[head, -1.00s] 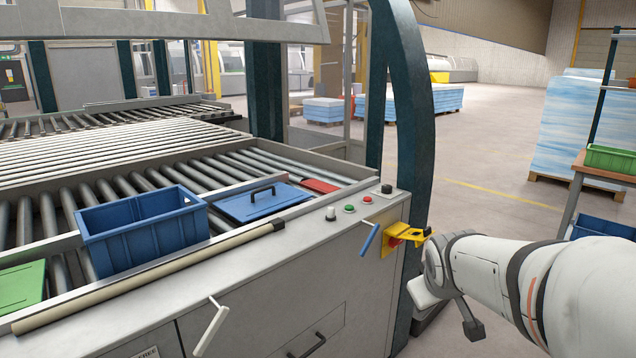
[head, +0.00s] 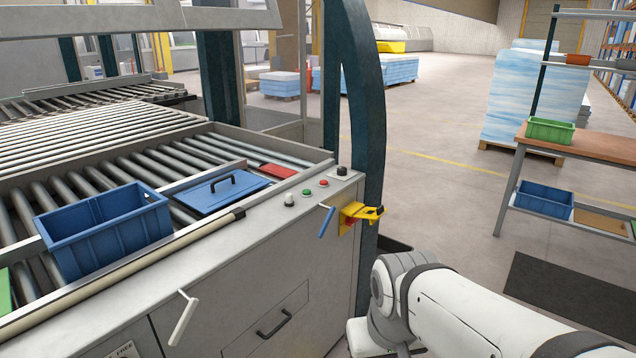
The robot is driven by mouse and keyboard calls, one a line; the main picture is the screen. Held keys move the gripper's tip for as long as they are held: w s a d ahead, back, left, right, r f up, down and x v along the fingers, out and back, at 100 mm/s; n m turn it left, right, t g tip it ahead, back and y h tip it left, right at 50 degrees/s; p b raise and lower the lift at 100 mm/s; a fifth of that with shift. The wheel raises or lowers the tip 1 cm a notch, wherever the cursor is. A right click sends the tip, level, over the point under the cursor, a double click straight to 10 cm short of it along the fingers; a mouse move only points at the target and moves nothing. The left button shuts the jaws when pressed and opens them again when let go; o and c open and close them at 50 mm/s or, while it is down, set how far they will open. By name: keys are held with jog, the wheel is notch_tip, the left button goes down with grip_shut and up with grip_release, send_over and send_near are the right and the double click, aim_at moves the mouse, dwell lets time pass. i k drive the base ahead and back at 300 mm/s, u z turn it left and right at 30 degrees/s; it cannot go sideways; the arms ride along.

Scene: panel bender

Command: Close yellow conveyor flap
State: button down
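The only yellow thing on the machine front is a yellow fitting (head: 358,214) with a red part, at the right end of the grey cabinet (head: 240,290). I cannot tell whether it is a flap. A blue handle (head: 327,221) sticks out just left of it. On the conveyor rollers I see a blue panel with a black handle (head: 213,196) and a red panel (head: 268,171) behind it. No yellow panel shows among the rollers. My arm shows at the lower right, apart from the cabinet. My gripper is not in view.
A blue crate (head: 108,235) sits on the conveyor's near edge. A white lever (head: 183,318) and a dark drawer handle (head: 274,325) stick out from the cabinet front. A workbench (head: 592,146) with a green bin (head: 550,130) stands right.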

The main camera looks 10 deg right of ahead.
aim_at(374, 213)
jog(key=u, duration=0.9)
jog(key=k, duration=0.15)
jog(key=z, duration=1.4)
jog(key=i, duration=1.15)
jog(key=u, duration=0.1)
